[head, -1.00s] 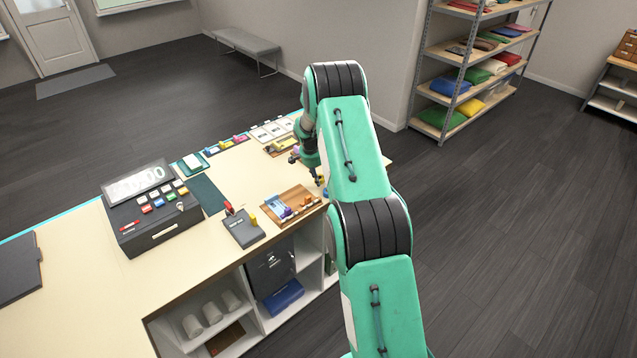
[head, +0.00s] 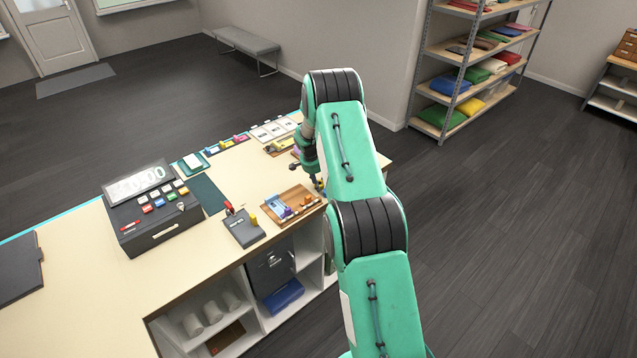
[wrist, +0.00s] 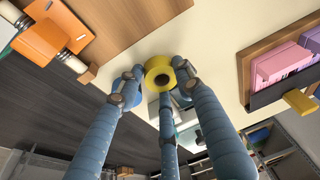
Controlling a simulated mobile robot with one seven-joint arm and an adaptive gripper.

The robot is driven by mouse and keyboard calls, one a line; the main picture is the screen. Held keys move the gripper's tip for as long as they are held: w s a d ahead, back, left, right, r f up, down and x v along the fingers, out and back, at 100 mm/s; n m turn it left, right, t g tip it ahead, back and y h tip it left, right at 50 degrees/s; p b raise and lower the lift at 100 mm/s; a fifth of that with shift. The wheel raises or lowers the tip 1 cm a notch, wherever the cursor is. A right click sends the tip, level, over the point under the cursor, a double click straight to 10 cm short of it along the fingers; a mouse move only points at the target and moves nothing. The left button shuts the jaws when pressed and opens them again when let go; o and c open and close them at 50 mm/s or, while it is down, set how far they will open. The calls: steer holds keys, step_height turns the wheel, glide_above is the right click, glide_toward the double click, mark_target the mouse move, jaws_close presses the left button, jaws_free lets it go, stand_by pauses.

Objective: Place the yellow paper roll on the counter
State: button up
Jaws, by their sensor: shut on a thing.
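The yellow paper roll (wrist: 159,74) is in the wrist view, held between the fingertips of my gripper (wrist: 158,80). Its round end with a dark centre hole faces the camera. The cream counter (wrist: 215,65) lies behind it; I cannot tell whether the roll touches it. In the head view my gripper (head: 318,183) points down at the right end of the counter (head: 185,265), beside a wooden tray. My arm partly covers it there, and the roll is not clear in that view.
The wooden tray (head: 268,209) with small items stands left of my gripper. A dark card reader (head: 243,228) and a cash register (head: 150,210) stand farther left. Flat cards (head: 273,130) lie toward the back. The counter's edge and dark floor are close on the right.

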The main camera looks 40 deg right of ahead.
steer(key=shift+f, duration=0.2)
steer(key=o, duration=1)
steer(key=shift+r, duration=0.2)
steer(key=b+v, duration=0.1)
steer(key=v, duration=1.1)
